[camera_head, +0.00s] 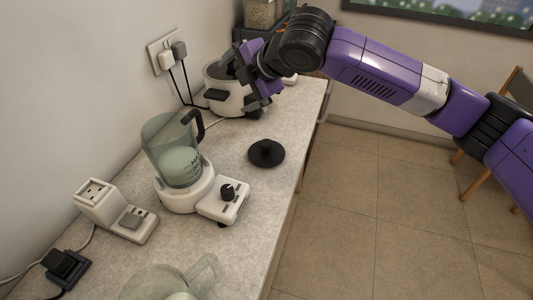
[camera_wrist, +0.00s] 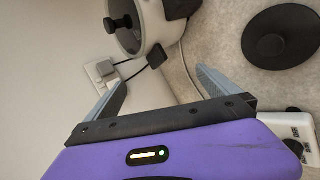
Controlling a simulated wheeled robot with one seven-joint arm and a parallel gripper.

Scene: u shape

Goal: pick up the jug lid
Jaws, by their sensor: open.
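The jug lid is a black round disc with a raised knob (camera_head: 266,153). It lies flat on the counter, right of the blender jug. It also shows at the top right of the wrist view (camera_wrist: 283,38). The clear jug (camera_head: 176,150) stands upright on its white base (camera_head: 186,193) with its top uncovered. My gripper (camera_head: 262,92) is over the counter by the white cooker, farther back than the lid and apart from it. In the wrist view its two grey fingers (camera_wrist: 160,74) are spread with nothing between them.
A white cooker (camera_head: 232,100) stands behind the lid. A control box with a black knob (camera_head: 225,199) is in front of it. Sockets (camera_head: 118,212) and another clear jug (camera_head: 175,280) are nearer. The counter's right edge is close to the lid, with open floor (camera_head: 380,200) beyond.

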